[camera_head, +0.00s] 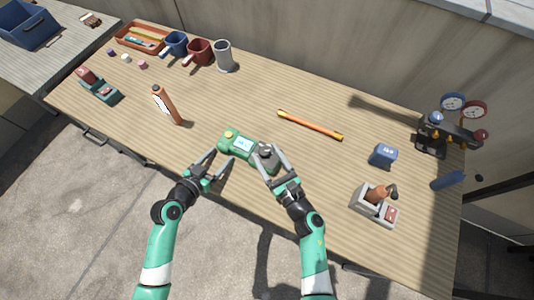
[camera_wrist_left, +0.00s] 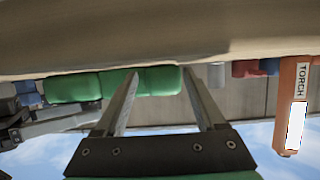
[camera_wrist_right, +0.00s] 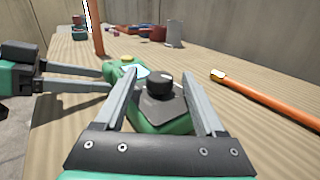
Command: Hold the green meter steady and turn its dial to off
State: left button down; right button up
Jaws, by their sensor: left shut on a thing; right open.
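The green meter (camera_head: 234,146) lies on the wooden table near its front edge, with a pale screen and a yellow button at its left end. Its black dial (camera_wrist_right: 160,84) stands on a dark grey panel at the meter's right end. My left gripper (camera_head: 221,158) is shut on the meter's left part; in the left wrist view the green body (camera_wrist_left: 80,87) reaches between its fingers. My right gripper (camera_head: 268,158) is open at the dial end. In the right wrist view its fingers (camera_wrist_right: 160,75) stand on either side of the dial, apart from it.
An orange torch (camera_head: 165,104) stands behind and left of the meter. An orange rod (camera_head: 310,125) lies behind right. A blue block (camera_head: 383,155), a grey holder (camera_head: 372,212) and gauges (camera_head: 453,102) are at right. Mugs (camera_head: 198,52) stand at back left.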

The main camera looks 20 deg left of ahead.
jog(key=shift+w+a, duration=0.1)
grip_shut()
jog(key=shift+w+n, duration=0.15)
jog(key=shift+n, duration=0.15)
jog(key=shift+n+g+y, duration=0.5)
jog(key=shift+g+y, duration=0.1)
jog(key=shift+g, duration=0.3)
grip_release()
